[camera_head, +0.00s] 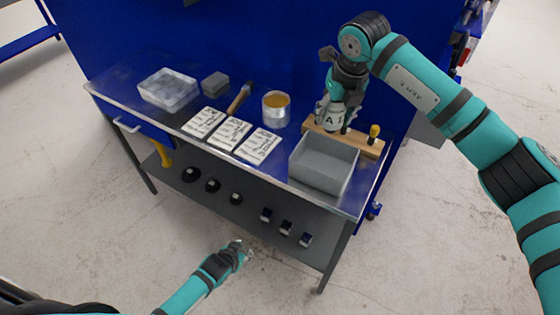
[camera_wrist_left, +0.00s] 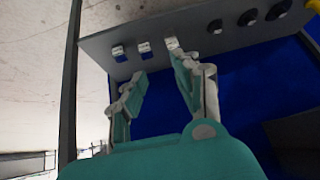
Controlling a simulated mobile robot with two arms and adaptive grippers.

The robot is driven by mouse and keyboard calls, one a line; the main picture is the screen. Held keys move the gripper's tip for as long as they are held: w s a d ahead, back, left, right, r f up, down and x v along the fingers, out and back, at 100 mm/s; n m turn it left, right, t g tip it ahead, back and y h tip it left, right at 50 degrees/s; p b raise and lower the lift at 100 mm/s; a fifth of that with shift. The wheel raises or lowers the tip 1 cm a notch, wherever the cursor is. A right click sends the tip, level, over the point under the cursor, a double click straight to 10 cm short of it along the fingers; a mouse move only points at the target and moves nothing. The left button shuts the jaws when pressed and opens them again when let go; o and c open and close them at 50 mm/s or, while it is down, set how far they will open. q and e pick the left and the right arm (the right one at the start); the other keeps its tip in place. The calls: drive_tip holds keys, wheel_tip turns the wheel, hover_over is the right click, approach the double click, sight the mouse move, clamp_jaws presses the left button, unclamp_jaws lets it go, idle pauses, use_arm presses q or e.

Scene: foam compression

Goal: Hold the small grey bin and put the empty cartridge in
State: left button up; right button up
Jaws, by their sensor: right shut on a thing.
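The small grey bin (camera_head: 312,178) stands at the right front of the metal bench, open at the top and looking empty. My right gripper (camera_head: 335,98) is above the back of the bench, behind the bin. It is shut on a pale cartridge (camera_head: 333,117) marked "A 1", just behind and above the bin's back rim; whether it is empty cannot be told. My left gripper (camera_head: 246,250) is low in front of the bench, well away from the bin. Its two fingers are apart with nothing between them in the left wrist view (camera_wrist_left: 158,75).
A wooden rack (camera_head: 368,148) with a yellow-handled tool (camera_head: 374,132) stands behind the bin. A tin (camera_head: 276,109), several labelled white cards (camera_head: 229,133), a brush (camera_head: 239,98), a grey block (camera_head: 215,84) and a clear tub (camera_head: 168,90) occupy the bench. A lower shelf (camera_head: 225,180) holds small parts.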

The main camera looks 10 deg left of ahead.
use_arm(q)
drive_tip(key=w+d+r+t+h, duration=0.1)
drive_tip(key=w+d+r, duration=0.1)
drive_tip(key=w+r, duration=0.35)
drive_tip(key=w+d+r+t, duration=0.2)
drive_tip(key=w+r, duration=0.1)
drive_tip(key=r, duration=0.5)
drive_tip(key=t+h, duration=0.2)
drive_tip(key=t, duration=0.1)
approach(299, 144)
drive_tip(key=shift+m, duration=0.3)
drive_tip(key=x, duration=1)
drive_tip(key=shift+w+f, duration=0.1)
drive_tip(key=shift+f, duration=0.4)
drive_tip(key=shift+c, duration=0.2)
clamp_jaws()
use_arm(e)
hover_over(323, 171)
drive_tip(key=s+x, duration=0.1)
drive_tip(key=x, duration=0.4)
drive_tip(key=s+d+x, duration=0.1)
drive_tip(key=x, duration=0.4)
drive_tip(key=s+x, duration=0.1)
drive_tip(key=x, duration=0.4)
drive_tip(key=shift+d+f, duration=0.2)
drive_tip(key=shift+f, duration=0.3)
